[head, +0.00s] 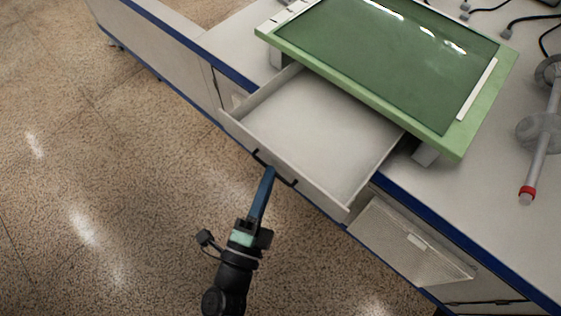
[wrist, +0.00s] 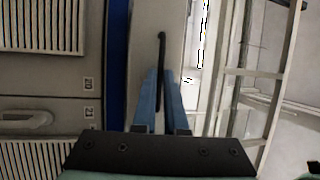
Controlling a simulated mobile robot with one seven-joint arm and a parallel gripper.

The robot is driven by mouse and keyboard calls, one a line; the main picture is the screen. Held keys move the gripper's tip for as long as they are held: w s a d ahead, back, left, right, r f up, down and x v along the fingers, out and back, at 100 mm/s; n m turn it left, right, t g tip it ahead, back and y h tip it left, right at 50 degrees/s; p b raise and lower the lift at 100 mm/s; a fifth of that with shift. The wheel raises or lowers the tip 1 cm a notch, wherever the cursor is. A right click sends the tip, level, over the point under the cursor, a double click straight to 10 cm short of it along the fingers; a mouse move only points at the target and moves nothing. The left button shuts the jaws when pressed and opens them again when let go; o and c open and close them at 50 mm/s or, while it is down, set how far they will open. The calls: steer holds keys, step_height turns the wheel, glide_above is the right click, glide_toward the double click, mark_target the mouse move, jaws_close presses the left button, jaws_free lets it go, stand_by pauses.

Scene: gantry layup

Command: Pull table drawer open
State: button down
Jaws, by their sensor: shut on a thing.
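The table drawer (head: 312,132) is pulled well out from the table in the head view, and its pale inside looks empty. Its dark bar handle (head: 284,179) is on the front panel. My gripper (head: 270,173) is at the middle of this handle, with its blue fingers shut on it. In the wrist view the two blue fingers (wrist: 161,92) close around the dark handle (wrist: 162,50), which runs along the drawer front.
A green-framed panel (head: 398,52) stands on the tabletop above the drawer. A grey rod with a red end (head: 527,190) lies at the right. A vented cabinet front (head: 405,240) is right of the drawer. The speckled floor (head: 110,150) at left is clear.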

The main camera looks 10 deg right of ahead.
steer(key=shift+s+a, duration=0.1)
steer(key=shift+a, duration=0.05)
steer(key=c, duration=1)
jaws_free()
steer(key=shift+o, duration=0.2)
steer(key=p+v, duration=0.1)
steer(key=v, duration=1.2)
